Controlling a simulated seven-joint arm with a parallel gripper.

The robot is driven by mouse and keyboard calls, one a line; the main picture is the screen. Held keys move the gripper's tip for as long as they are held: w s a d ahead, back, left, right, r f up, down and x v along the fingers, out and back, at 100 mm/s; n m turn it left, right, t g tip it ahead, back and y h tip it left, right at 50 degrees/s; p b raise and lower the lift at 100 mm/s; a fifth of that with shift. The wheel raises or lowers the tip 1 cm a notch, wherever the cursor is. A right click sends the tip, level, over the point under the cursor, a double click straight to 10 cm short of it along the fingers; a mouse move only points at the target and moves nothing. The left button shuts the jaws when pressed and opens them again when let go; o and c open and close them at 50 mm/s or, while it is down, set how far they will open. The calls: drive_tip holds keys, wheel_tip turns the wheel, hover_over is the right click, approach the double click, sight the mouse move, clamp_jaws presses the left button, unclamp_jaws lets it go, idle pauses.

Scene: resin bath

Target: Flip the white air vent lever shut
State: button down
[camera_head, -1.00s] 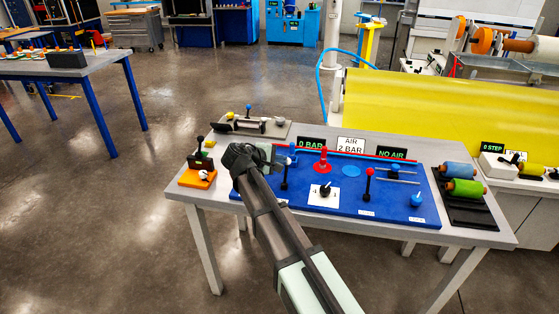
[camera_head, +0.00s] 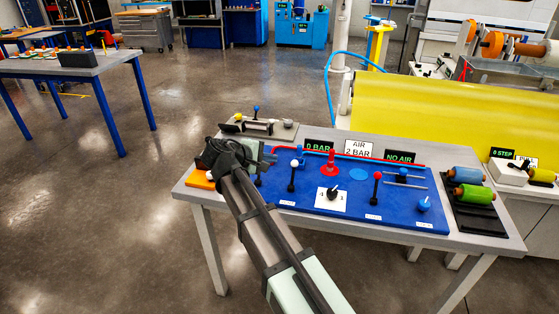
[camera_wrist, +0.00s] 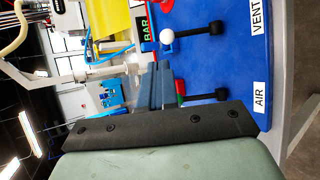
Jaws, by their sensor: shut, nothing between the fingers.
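The white-knobbed air vent lever (camera_head: 293,164) stands roughly upright on the blue panel (camera_head: 340,201). In the wrist view its white ball (camera_wrist: 166,36) is on a black stem, in line with the VENT label (camera_wrist: 256,15). My gripper (camera_head: 268,156) is shut and empty, to the left of the white ball and apart from it. In the wrist view my shut fingers (camera_wrist: 158,70) lie beside a second lever (camera_wrist: 222,94) near the AIR label (camera_wrist: 260,98). I cannot tell whether they touch it. My gripper hides most of this second lever in the head view.
A red-knobbed lever (camera_head: 377,176), a black dial (camera_head: 332,193) and a blue knob (camera_head: 424,202) stand farther right on the panel. Signs (camera_head: 358,149) line its back. An orange block (camera_head: 201,181) is partly hidden behind my gripper. Rollers (camera_head: 473,193) sit at the right end.

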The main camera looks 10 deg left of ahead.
drive_tip(key=shift+v, duration=2.4)
drive_tip(key=shift+w+r, duration=0.15)
